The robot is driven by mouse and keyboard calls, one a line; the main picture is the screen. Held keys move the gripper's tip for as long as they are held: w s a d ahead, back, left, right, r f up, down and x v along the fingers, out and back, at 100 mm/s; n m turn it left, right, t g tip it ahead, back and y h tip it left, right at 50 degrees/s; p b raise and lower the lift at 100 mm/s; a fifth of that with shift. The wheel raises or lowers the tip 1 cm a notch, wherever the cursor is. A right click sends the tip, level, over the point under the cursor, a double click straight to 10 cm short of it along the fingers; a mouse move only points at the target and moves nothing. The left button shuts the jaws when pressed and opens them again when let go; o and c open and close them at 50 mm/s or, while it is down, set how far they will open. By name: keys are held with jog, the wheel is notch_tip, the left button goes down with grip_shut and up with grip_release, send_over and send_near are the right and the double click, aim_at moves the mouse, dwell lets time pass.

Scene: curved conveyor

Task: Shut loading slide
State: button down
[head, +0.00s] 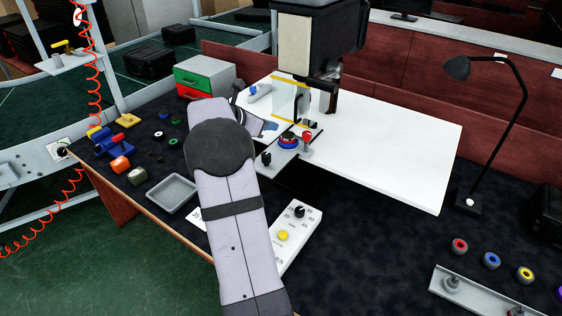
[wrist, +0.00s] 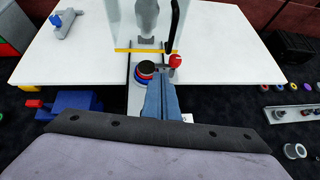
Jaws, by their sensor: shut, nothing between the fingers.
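The loading slide (head: 272,170) is a grey plate between dark rails, sticking out from the white table's front edge below the press. It carries a stack of red, blue and dark rings (head: 288,139) and a red knob (head: 307,136). In the wrist view the ring stack (wrist: 147,72) stands left of the red knob (wrist: 175,60), in front of the yellow-edged clear guard (wrist: 140,50). My gripper (wrist: 160,80) is shut and empty, its blue-grey fingers pointing at the slide just below the knob. Whether it touches is unclear.
The press (head: 310,50) stands behind the guard. A control box (head: 288,235) with a yellow button lies in front. A grey tray (head: 172,193) and small parts lie left, a lamp (head: 468,200) right. The white table's (head: 400,150) right side is clear.

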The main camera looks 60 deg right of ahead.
jog(key=s+a+f+n+t, duration=0.1)
jog(key=a+f+n, duration=0.1)
jog(key=n, duration=0.4)
jog(key=s+a+f+n+t, duration=0.1)
jog(key=a+f+n, duration=0.1)
jog(key=n, duration=0.5)
jog(key=s+a+f+n+t, duration=0.1)
jog(key=a+f+n, duration=0.1)
jog(key=f+n, duration=0.2)
jog(key=shift+s+a+f+n+t+h+b, duration=0.1)
jog(key=shift+s+a+n+t+h+b, duration=0.1)
jog(key=shift+n, duration=0.4)
jog(key=shift+s+a+n+t+h+b, duration=0.1)
jog(key=shift+n+h+b, duration=0.1)
jog(key=shift+n, duration=0.4)
jog(key=shift+w+n, duration=0.2)
jog(key=shift+n, duration=0.4)
jog(key=shift+f+n, duration=0.15)
jog(key=shift+n, duration=0.55)
